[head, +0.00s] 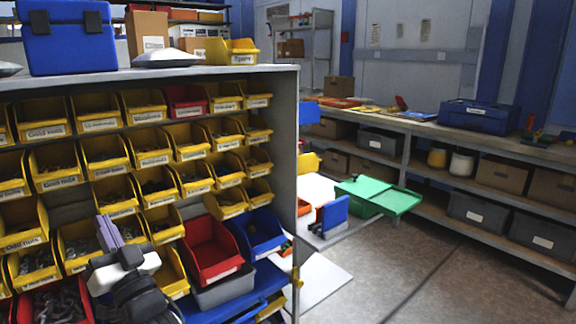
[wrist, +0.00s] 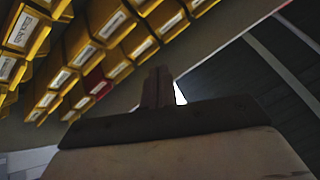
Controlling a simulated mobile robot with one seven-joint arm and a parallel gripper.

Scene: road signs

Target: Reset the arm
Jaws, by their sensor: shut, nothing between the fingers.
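My gripper (head: 107,222) is at the lower left of the head view, in front of the lower rows of the bin shelf. In the wrist view its two fingers (wrist: 158,74) stand close together, shut with nothing between them. My dark wrist and arm show below it in the head view and hide some of the lower bins.
The shelf holds yellow bins (head: 153,147), a red bin (head: 212,247) and a blue bin (head: 261,232). A blue cooler (head: 66,42) stands on top. A workbench (head: 460,132) lines the right wall. A green tray (head: 398,201) stands beyond the shelf. The right floor is clear.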

